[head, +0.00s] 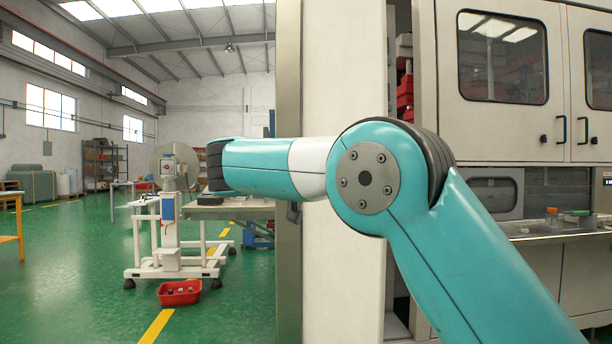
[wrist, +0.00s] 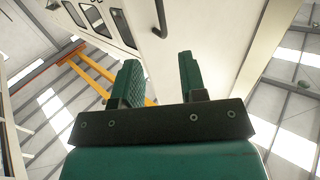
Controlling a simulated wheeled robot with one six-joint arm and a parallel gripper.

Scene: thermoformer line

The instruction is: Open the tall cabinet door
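The tall cabinet door (head: 343,90) is a pale upright panel with a grey edge strip, left of the machine in the head view. It stands swung out, with a gap at its right showing red bins (head: 405,95) inside the tall cabinet. My arm crosses in front of the door and hides its middle. In the wrist view my gripper (wrist: 160,75) has its two green-grey fingers apart with nothing between them. My gripper is hidden in the head view.
A machine with windowed doors (head: 502,57) stands at the right. At the left, a white wheeled stand (head: 170,225), a red bin (head: 179,292) on the floor and a table (head: 235,207) stand beyond the door. The green floor at the far left is mostly clear.

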